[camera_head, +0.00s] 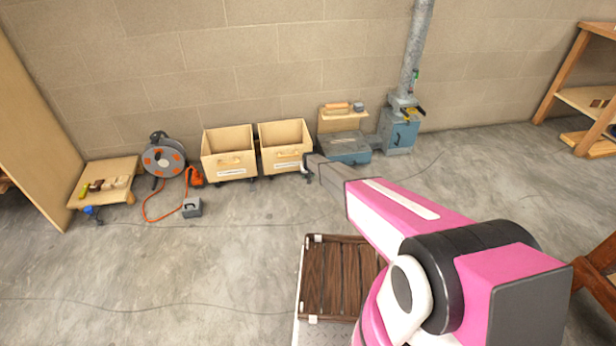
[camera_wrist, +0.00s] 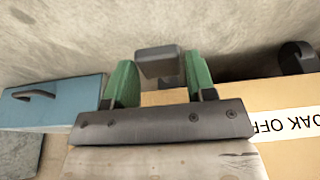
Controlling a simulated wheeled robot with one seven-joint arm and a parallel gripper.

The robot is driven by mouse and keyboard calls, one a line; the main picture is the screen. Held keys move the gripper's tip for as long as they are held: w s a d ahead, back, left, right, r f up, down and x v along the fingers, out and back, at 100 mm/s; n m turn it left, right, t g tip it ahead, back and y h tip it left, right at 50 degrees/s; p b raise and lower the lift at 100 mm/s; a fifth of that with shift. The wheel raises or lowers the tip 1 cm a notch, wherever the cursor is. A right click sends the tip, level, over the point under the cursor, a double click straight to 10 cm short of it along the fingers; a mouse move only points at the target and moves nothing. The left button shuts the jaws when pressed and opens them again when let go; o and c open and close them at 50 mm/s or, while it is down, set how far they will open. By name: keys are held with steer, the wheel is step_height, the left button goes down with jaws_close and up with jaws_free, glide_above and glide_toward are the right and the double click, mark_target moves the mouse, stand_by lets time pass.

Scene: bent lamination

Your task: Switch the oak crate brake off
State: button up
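The oak crate is a plywood bin whose label, partly cut off, reads "OAK OFF" in the wrist view (camera_wrist: 225,98). In the head view it appears to be the right one of two wooden crates (camera_head: 280,152), against the back wall. My gripper (camera_wrist: 160,62) has two green fingers, spread apart near the crate's lower edge. A grey block (camera_wrist: 158,66), possibly the brake pedal, shows between the fingertips; I cannot tell whether they touch it. A dark caster (camera_wrist: 297,57) shows to the right. In the head view my arm hides most of the gripper (camera_head: 307,168).
The other wooden crate (camera_head: 228,160) is on the left. The floor before the crates is mostly open.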

steer(key=shift+o, duration=0.9)
steer(key=shift+r, duration=0.15)
steer(key=v, duration=1)
steer(key=shift+s+r, duration=0.15)
steer(key=shift+r, duration=0.1)
steer(key=s+d+r+m+g, duration=0.1)
steer(key=s+d+r, duration=0.8)
steer(key=s+r, duration=0.25)
steer(key=s+d+r+m, duration=0.1)
steer(key=s+d+r, duration=0.8)
steer(key=s+r, duration=0.3)
steer(key=s+d+r, duration=0.3)
steer(key=s+r, duration=0.1)
steer(key=s, duration=0.5)
steer(key=s+d+r+g, duration=0.1)
steer(key=s+d+r, duration=0.3)
steer(key=s, duration=0.5)
steer(key=s+d+r+m+g, duration=0.1)
steer(key=s+d+r, duration=0.2)
steer(key=s+r, duration=0.3)
steer(key=s, duration=0.2)
steer(key=shift+s+d+r+h, duration=0.15)
steer(key=shift+s+r+h, duration=0.05)
steer(key=shift+s+h, duration=0.2)
